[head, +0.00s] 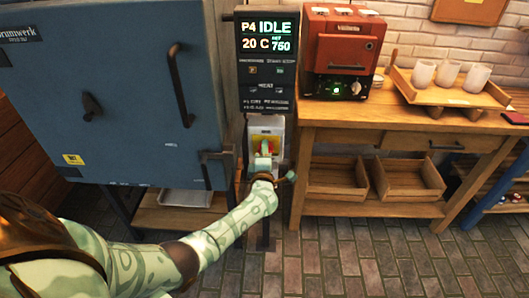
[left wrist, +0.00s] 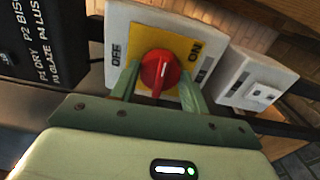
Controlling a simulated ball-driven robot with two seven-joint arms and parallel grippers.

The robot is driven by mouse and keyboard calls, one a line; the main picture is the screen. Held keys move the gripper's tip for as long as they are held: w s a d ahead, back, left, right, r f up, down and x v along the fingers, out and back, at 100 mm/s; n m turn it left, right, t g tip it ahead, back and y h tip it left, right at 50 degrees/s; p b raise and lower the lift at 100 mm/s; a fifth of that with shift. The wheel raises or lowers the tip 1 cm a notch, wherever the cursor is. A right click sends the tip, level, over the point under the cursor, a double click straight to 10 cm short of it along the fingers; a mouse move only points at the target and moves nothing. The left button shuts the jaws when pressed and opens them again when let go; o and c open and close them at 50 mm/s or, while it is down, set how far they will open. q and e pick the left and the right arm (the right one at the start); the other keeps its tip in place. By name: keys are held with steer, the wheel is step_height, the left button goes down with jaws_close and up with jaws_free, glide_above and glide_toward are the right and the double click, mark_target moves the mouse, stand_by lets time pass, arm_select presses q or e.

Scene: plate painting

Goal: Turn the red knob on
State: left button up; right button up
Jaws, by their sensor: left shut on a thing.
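The red knob (left wrist: 158,72) sits on a yellow plate (left wrist: 181,45) on a white switch box, with OFF printed on the left and ON on the right in the left wrist view. My left gripper (left wrist: 160,80) has a green finger on each side of the knob and is shut on it. The knob's pale pointer mark lies near the picture's vertical, between the two words. In the head view the switch box (head: 266,124) is on the post under the display, and my left gripper (head: 264,153) reaches it, covering much of the knob. My right gripper is not in view.
A display (head: 266,45) above the switch reads P4 IDLE, 20 C and 750. A large blue kiln (head: 120,110) stands left. A wooden table (head: 400,118) at right holds a small red oven (head: 343,55) and a tray of white cups (head: 445,92).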

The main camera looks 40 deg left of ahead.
arm_select(q)
steer(key=shift+d+m, duration=0.1)
steer(key=shift+m, duration=0.2)
steer(key=o, duration=1)
steer(key=p+v, duration=0.4)
steer(key=v, duration=1.2)
steer(key=shift+s+p, duration=0.2)
steer(key=shift+p, duration=0.15)
